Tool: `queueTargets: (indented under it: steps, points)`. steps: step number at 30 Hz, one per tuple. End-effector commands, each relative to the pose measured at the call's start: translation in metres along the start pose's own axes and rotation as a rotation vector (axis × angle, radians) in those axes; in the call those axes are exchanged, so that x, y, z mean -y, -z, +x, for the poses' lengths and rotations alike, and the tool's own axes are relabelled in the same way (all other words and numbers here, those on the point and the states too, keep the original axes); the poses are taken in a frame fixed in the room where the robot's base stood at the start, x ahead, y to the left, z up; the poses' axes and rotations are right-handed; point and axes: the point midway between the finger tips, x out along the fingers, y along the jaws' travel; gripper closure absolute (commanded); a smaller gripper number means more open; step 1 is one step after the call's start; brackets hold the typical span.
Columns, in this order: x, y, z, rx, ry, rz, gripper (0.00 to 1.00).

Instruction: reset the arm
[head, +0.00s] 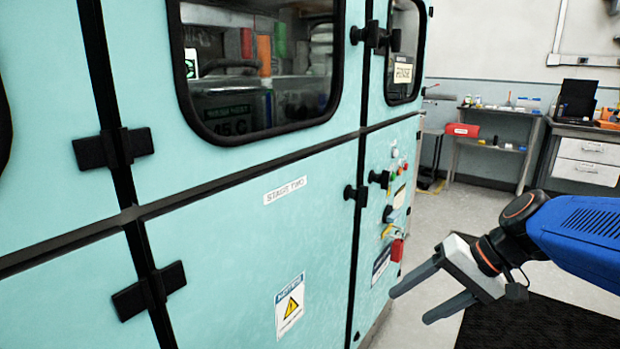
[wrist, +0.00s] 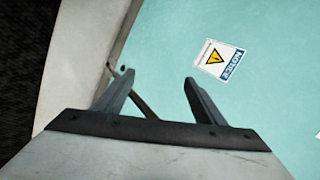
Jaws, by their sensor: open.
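My gripper (head: 408,300) is at the right in the head view, on the end of my blue arm. Its two fingers are apart with nothing between them. It is in front of the teal cabinet's lower right part, and I cannot tell the exact distance. In the wrist view, the gripper (wrist: 158,78) shows both fingers spread, with the teal cabinet surface (wrist: 165,45) beyond them.
The teal cabinet (head: 230,240) fills the left and middle, with windows, black latches, a warning label (head: 289,304) and coloured buttons. A dark mat (head: 540,325) lies below my arm. A shelf (head: 490,143) and a drawer desk (head: 588,162) stand at the back. Open floor lies between.

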Motion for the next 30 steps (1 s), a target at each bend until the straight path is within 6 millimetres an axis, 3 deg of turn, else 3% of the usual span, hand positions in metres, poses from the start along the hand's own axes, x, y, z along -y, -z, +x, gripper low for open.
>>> queueTargets:
  steps: [1, 6, 12, 19, 30]
  points:
    - [-0.006, -0.015, 0.001, -0.005, -0.054, -0.032, 0.36]
    - [-0.039, -0.05, -0.001, -0.051, -0.248, -0.128, 0.36]
    - [-0.075, -0.075, -0.013, -0.14, -0.443, -0.253, 0.36]
    - [-0.097, -0.082, -0.027, -0.226, -0.564, -0.349, 0.36]
    - [-0.101, -0.083, -0.03, -0.243, -0.584, -0.366, 0.36]
